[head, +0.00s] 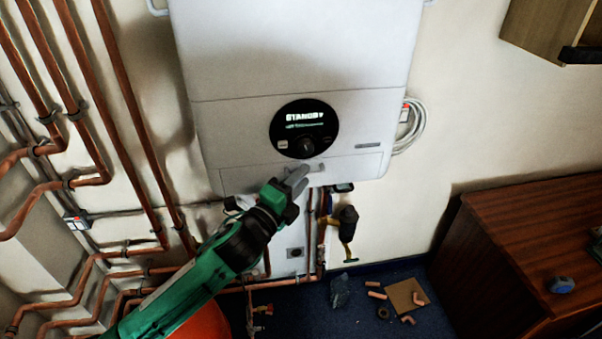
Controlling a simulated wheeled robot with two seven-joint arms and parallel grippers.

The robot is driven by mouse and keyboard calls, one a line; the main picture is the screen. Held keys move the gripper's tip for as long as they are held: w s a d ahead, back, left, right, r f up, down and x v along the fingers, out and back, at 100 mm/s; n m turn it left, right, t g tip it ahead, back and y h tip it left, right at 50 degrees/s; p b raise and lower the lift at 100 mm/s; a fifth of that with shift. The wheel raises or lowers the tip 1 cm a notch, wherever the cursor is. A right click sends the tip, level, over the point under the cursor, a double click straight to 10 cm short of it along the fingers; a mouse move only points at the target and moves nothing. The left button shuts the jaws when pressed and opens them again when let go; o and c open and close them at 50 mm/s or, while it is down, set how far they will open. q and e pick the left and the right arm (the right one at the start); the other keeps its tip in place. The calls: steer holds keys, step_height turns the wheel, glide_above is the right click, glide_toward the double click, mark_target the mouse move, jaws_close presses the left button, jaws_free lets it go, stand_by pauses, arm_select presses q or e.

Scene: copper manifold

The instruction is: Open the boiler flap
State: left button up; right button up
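The white boiler (295,50) hangs on the wall, with a round black display reading "STANDBY" and a dark knob. The boiler flap (352,170) is the pale panel along its lower front, and it looks closed, flush with the body. A small grey handle (321,168) shows near the flap's middle. My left gripper (299,177), on a green and black arm, has its grey fingers in front of the flap, just left of the handle. I cannot tell whether the fingers touch it or how far apart they are. My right gripper is not in view.
Copper pipes (120,110) run down the left wall. Pipes and a dark valve (346,222) hang under the boiler. A wooden cabinet (520,240) stands at the right. Copper offcuts and a cardboard piece (407,294) lie on the blue floor. A coiled white cable (413,125) hangs beside the boiler.

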arm_select(q)
steer(key=shift+w+d, duration=0.2)
steer(key=shift+w, duration=0.05)
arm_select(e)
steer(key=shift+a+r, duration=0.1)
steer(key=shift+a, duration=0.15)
arm_select(q)
jaws_close()
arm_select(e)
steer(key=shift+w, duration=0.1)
